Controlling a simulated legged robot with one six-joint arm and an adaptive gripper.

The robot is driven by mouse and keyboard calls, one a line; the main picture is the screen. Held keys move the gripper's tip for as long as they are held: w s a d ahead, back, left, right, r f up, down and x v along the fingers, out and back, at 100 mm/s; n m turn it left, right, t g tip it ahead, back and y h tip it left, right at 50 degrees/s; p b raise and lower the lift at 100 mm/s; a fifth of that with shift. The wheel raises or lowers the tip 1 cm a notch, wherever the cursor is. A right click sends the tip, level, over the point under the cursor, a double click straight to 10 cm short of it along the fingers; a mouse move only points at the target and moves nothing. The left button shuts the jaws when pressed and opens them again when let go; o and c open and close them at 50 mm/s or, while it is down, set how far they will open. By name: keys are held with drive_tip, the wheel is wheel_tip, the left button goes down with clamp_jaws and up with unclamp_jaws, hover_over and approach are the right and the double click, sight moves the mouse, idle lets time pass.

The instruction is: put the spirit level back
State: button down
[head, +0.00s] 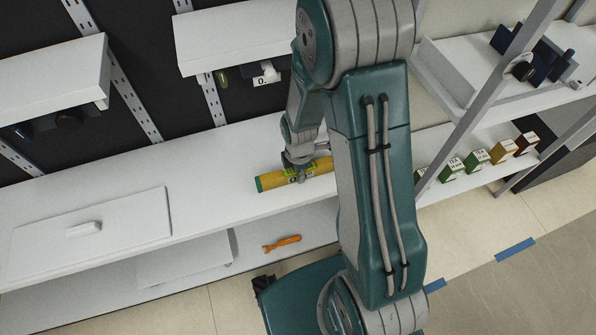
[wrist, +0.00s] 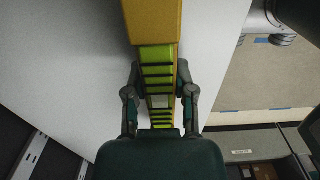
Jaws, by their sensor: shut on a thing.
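The spirit level (head: 272,181) is a yellow bar with a dark green end, at the white counter in the head view. My gripper (head: 300,168) is shut on it near the middle, from above. In the wrist view the level (wrist: 153,20) runs lengthwise, with a bright green, dark-banded section between the two fingers of my gripper (wrist: 159,88). I cannot tell whether the level touches the counter or is just above it. Its right end is hidden behind my arm in the head view.
The white counter (head: 225,160) has free room left of the level, then a flat white panel (head: 95,228) with a handle. An orange tool (head: 282,243) lies on the shelf below. Upper shelves (head: 235,38) overhang behind. Several small boxes (head: 477,157) stand at right.

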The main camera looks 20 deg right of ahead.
drive_tip(key=shift+d, duration=0.15)
drive_tip(key=shift+f, duration=0.1)
drive_tip(key=shift+c, duration=2.2)
unclamp_jaws()
drive_tip(key=shift+a, duration=0.4)
drive_tip(key=shift+d, duration=0.1)
